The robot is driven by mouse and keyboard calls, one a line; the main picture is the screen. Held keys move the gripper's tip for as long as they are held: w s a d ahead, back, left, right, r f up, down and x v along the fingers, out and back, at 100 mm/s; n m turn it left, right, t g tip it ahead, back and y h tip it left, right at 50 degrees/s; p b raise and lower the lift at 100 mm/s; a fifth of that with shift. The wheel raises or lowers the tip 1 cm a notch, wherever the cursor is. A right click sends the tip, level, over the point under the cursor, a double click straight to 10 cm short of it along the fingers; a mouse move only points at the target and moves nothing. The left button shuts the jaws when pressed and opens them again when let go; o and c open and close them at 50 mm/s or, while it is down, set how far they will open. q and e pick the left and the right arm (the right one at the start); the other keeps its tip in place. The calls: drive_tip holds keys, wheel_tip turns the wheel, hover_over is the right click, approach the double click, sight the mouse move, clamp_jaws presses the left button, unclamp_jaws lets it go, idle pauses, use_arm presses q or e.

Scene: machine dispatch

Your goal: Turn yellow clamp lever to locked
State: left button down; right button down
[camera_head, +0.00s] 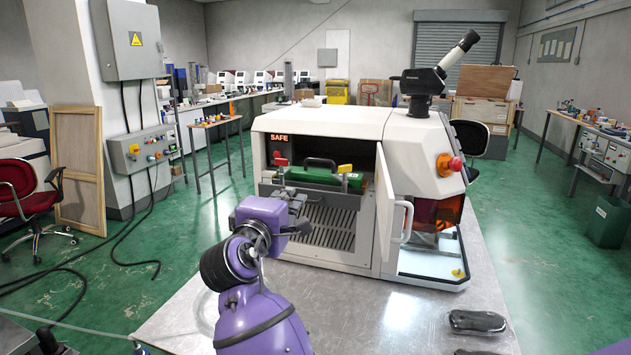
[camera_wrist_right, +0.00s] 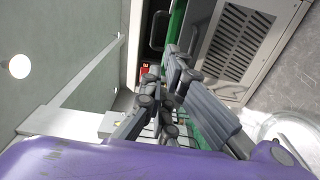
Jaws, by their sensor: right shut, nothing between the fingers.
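The yellow clamp lever (camera_head: 345,169) is at the right end of a green part (camera_head: 322,178) inside the open white machine (camera_head: 340,125). A red lever (camera_head: 281,162) is at the green part's left end, and a dark handle (camera_head: 320,162) arches over it. My right gripper (camera_head: 293,194) is at the front of the machine opening, lower and left of the yellow lever and apart from it. Its fingers are shut and empty; they also show in the wrist view (camera_wrist_right: 165,82). I cannot make out the yellow lever there. My left gripper is out of view.
The machine's white door (camera_head: 391,205) stands open right of the opening. A vented grey panel (camera_head: 328,225) lies below the opening. A dark object (camera_head: 477,321) lies on the metal table (camera_head: 380,318) at front right. The table's front middle is bare.

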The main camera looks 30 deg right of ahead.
drive_tip(key=p, duration=0.1)
hover_over(313, 199)
drive_tip(key=w, duration=0.1)
drive_tip(key=shift+d+r+g, duration=0.1)
drive_tip(key=shift+d+g, duration=0.2)
drive_tip(key=shift+d, duration=0.05)
drive_tip(key=shift+d+p, duration=0.3)
drive_tip(key=shift+d, duration=0.4)
drive_tip(key=shift+f, duration=0.25)
